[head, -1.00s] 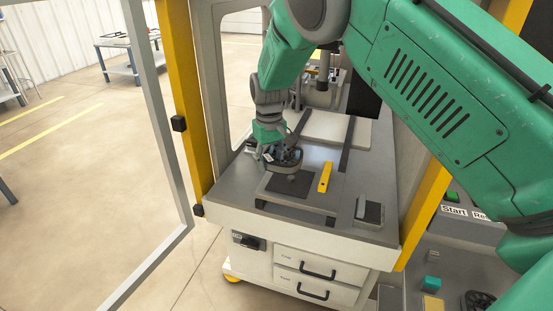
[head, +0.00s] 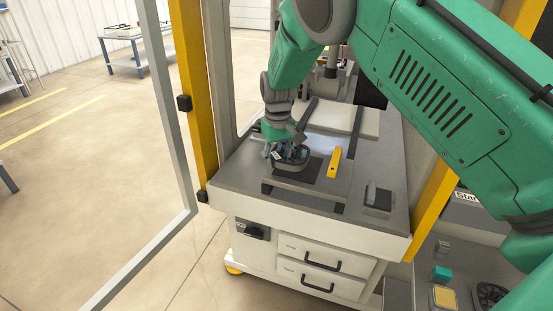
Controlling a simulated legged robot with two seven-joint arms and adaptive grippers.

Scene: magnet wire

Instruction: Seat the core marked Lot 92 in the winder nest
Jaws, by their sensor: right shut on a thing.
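My right gripper (head: 287,149) comes down from above over the cabinet top and is shut on a dark ring-shaped core (head: 290,163). A small pale tag (head: 276,155) shows at its left side, but its writing is too small to read. The core is low over the left part of a dark square pad (head: 312,174), which may be the winder nest. I cannot tell whether the core touches the pad. The gripper fingers hide the core's upper part. My left gripper is not in view.
A yellow bar (head: 334,162) lies just right of the pad on the grey cabinet top (head: 235,187). A small dark block (head: 378,198) stands at the front right. A pale plate (head: 340,120) lies behind. A yellow post (head: 196,100) rises at the left.

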